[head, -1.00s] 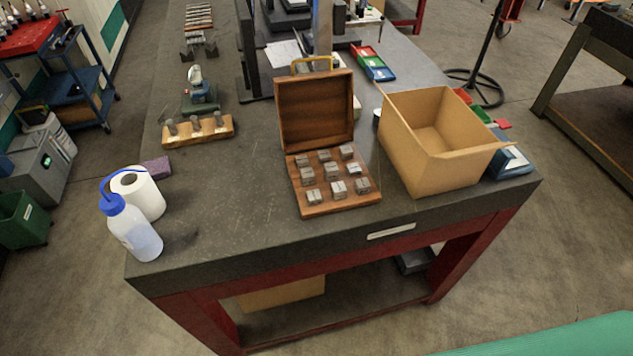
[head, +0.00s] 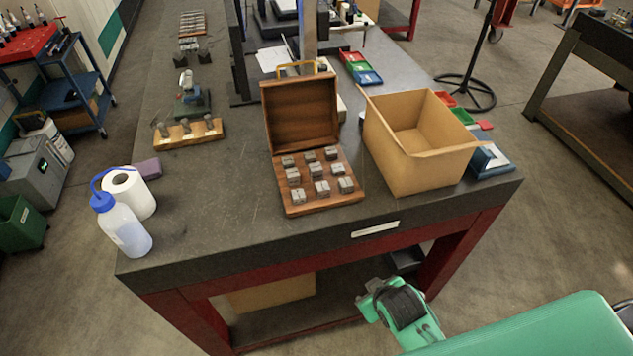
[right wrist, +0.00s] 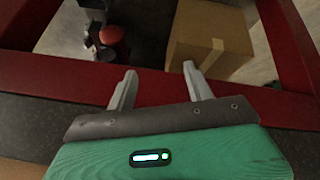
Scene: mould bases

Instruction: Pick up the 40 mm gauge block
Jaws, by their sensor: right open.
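Several grey metal gauge blocks (head: 318,172) sit in rows in an open wooden case (head: 330,203) on the dark bench top. Their size markings are too small to read, so I cannot tell which one is 40 mm. In the head view my right arm comes in from the lower right, in front of the bench's front edge, and its fingers are not clearly seen there. In the right wrist view my right gripper (right wrist: 158,82) is open and empty, its two fingers apart near the red bench frame. My left gripper is not in view.
An open cardboard box (head: 415,165) stands right of the case. A white bottle (head: 125,230) and a paper roll (head: 130,190) stand at the left. A wooden rack (head: 188,135) lies further back.

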